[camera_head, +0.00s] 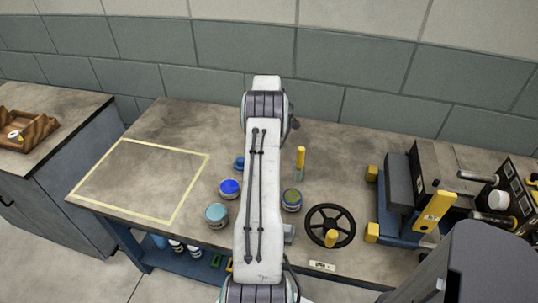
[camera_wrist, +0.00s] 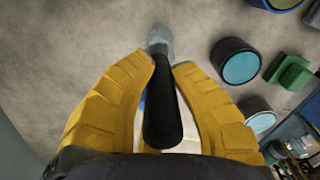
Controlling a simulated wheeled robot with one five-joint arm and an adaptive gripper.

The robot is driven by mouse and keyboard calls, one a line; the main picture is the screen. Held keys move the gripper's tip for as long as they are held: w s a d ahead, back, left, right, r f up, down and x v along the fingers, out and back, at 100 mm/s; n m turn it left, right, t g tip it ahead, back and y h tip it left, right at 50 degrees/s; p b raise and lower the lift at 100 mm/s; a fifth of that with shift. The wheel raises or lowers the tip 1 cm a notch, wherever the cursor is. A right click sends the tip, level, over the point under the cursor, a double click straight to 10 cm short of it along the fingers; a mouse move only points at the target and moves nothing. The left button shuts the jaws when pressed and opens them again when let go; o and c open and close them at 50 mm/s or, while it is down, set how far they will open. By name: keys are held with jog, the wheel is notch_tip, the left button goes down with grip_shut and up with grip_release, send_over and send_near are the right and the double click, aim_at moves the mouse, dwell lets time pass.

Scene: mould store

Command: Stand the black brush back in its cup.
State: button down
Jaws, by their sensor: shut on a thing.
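In the wrist view the two yellow fingers of my gripper (camera_wrist: 165,65) are closed on the black brush (camera_wrist: 163,110), which shows as a dark rounded shaft between them. A pale grey piece (camera_wrist: 160,40) shows at the brush's far end, just past the fingertips. I cannot tell whether it is part of the brush or the cup. In the head view my arm hides the gripper and the brush. I cannot make out the cup for sure in either view.
The workbench holds a teal-lidded tin (camera_head: 216,215), a blue-lidded tin (camera_head: 229,188) and an olive-lidded tin (camera_head: 291,199). A yellow-handled tool (camera_head: 300,160) stands upright. A black handwheel (camera_head: 330,226) and a machine lie right. The taped area (camera_head: 140,180) at left is empty.

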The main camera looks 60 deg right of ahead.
jog(key=shift+f, duration=1.2)
jog(key=shift+f, duration=0.1)
jog(key=c, duration=1.2)
grip_release()
